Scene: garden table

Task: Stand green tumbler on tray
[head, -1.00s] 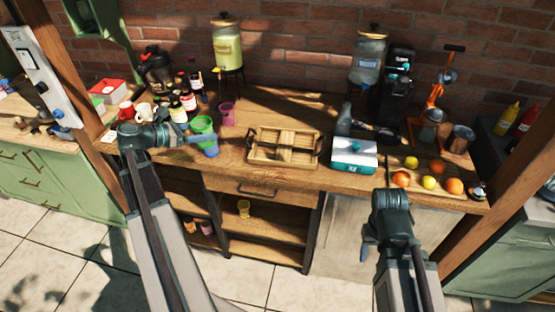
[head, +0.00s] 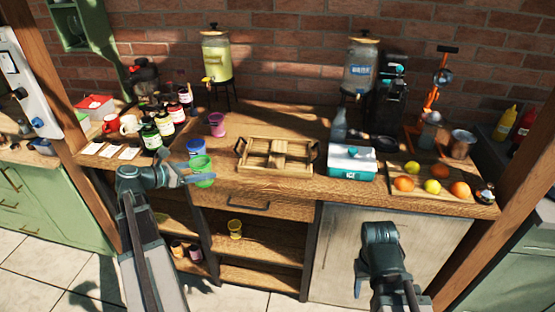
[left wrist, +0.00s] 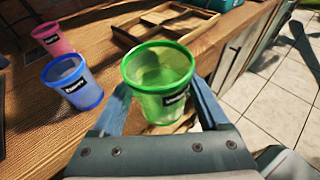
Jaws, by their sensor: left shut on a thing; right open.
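The green tumbler (head: 202,170) is upright between the fingers of my left gripper (head: 196,179), which is shut on it. In the left wrist view the green tumbler (left wrist: 158,78) fills the space between the blue fingers (left wrist: 160,115), in front of the counter's edge. The wooden tray (head: 245,167) lies on the counter to the right of the tumbler, with a divider and dark handles; part of the tray also shows in the left wrist view (left wrist: 128,40). My right gripper (head: 368,272) is open and low in front of the cabinet, its fingers mostly hidden.
A blue tumbler (head: 196,147) stands just behind the green one, and a pink tumbler (head: 217,124) further back. Several bottles (head: 164,124) stand to the left. A teal-and-white box (head: 352,163) sits right of the tray.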

